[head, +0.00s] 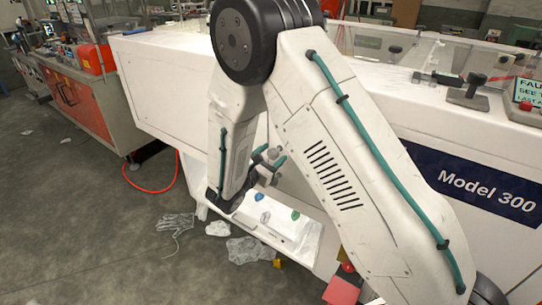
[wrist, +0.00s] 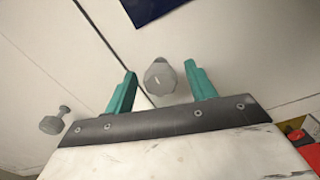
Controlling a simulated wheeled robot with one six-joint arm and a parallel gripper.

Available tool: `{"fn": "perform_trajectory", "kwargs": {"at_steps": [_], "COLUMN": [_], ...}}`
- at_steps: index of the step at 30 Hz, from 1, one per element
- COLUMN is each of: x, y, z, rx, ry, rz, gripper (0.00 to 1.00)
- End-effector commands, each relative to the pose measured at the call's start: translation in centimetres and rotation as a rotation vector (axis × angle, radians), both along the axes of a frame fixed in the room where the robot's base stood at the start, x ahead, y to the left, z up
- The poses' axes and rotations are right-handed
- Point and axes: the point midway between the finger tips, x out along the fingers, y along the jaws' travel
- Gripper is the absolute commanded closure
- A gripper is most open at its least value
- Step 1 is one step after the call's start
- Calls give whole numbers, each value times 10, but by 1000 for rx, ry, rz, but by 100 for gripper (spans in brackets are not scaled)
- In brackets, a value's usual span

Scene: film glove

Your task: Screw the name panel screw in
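The dark blue name panel (head: 485,185) reading "Model 300" is on the white machine's side at the right of the head view. Its corner shows at the top of the wrist view (wrist: 150,8). My gripper (wrist: 160,72) is open, with its two teal fingers on either side of a grey faceted screw head (wrist: 160,80). A gap shows between the screw head and each finger. A second grey knobbed screw (wrist: 55,122) is left of my gripper in the wrist view. In the head view my gripper (head: 269,157) is by the machine's side, partly hidden by my arm.
A white ledge (head: 308,242) with small coloured pieces is below my gripper. The white machine (head: 165,75) stands close to my arm. A red block (head: 342,291) is low at the right. Gloves (head: 178,222) and scraps lie on the floor, which is otherwise open at the left.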

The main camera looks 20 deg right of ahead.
Motion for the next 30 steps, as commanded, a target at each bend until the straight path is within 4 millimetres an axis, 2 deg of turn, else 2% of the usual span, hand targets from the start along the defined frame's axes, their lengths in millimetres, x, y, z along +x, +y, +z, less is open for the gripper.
{"fn": "perform_trajectory", "kwargs": {"at_steps": [5, 18, 30], "x": [-3, -41, -46], "y": [4, 58, 63], "z": [0, 0, 0], "rx": [0, -1, 0], "ry": [0, 0, 0], "rz": [1, 3, 0], "gripper": [45, 45, 45]}}
